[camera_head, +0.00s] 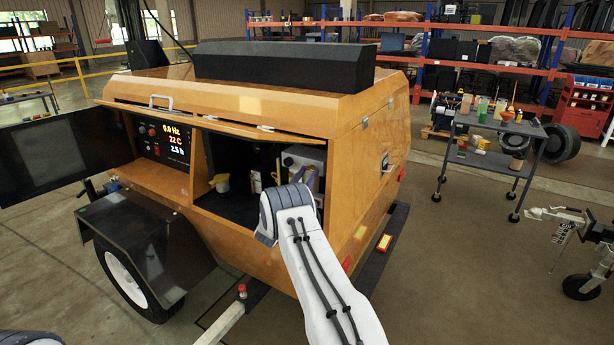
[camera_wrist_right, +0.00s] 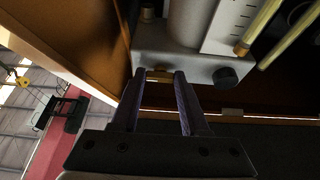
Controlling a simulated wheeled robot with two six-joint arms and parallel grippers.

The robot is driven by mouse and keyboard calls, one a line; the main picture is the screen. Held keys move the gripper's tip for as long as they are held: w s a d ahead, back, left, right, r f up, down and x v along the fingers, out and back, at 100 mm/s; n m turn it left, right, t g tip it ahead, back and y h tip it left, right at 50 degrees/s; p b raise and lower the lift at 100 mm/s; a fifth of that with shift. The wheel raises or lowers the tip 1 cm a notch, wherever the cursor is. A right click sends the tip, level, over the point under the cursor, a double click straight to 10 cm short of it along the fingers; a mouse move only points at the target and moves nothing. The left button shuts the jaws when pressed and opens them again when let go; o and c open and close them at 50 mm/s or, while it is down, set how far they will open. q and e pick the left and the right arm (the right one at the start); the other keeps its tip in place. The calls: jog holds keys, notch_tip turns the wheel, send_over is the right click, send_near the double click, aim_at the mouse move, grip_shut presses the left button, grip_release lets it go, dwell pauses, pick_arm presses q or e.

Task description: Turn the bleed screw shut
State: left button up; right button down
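The small brass bleed screw (camera_wrist_right: 159,75) sits at the lower edge of a grey filter block (camera_wrist_right: 200,60) in the right wrist view. In the head view my right arm reaches into the open bay of the orange machine (camera_head: 250,103) and hides the screw; the grey block (camera_head: 304,158) shows just beyond. My left gripper is out of view.
A black round knob (camera_wrist_right: 225,77) sits right of the screw, and yellowish hoses (camera_wrist_right: 262,25) run above it. The raised door (camera_head: 215,122) hangs over the bay. A cart (camera_head: 490,140) stands apart at right.

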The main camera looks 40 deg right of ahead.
jog(key=shift+n+t+y, duration=0.3)
jog(key=shift+n+t, duration=0.1)
jog(key=shift+n, duration=0.1)
jog(key=n, duration=0.1)
jog(key=n+t+y, duration=0.1)
jog(key=n, duration=0.1)
jog(key=n+t, duration=0.1)
jog(key=n, duration=0.1)
jog(key=shift+s, duration=0.25)
jog(key=n+y, duration=0.1)
jog(key=n, duration=0.1)
jog(key=n+t+y, duration=0.1)
jog(key=n, duration=0.1)
jog(key=n+t+y, duration=0.1)
jog(key=n, duration=0.1)
jog(key=shift+s+d+r, duration=0.15)
jog(key=shift+r, duration=0.1)
jog(key=n+y, duration=0.1)
jog(key=n, duration=0.2)
jog(key=n+y+p, duration=0.1)
jog(key=n, duration=0.1)
jog(key=shift+s+r+n, duration=0.1)
jog(key=shift+r+n, duration=0.1)
jog(key=shift+n, duration=0.2)
jog(key=shift+r+n+y+p, duration=0.15)
jog(key=shift+n+y+p, duration=0.7)
jog(key=shift+n, duration=1.45)
jog(key=shift+c, duration=2)
grip_release()
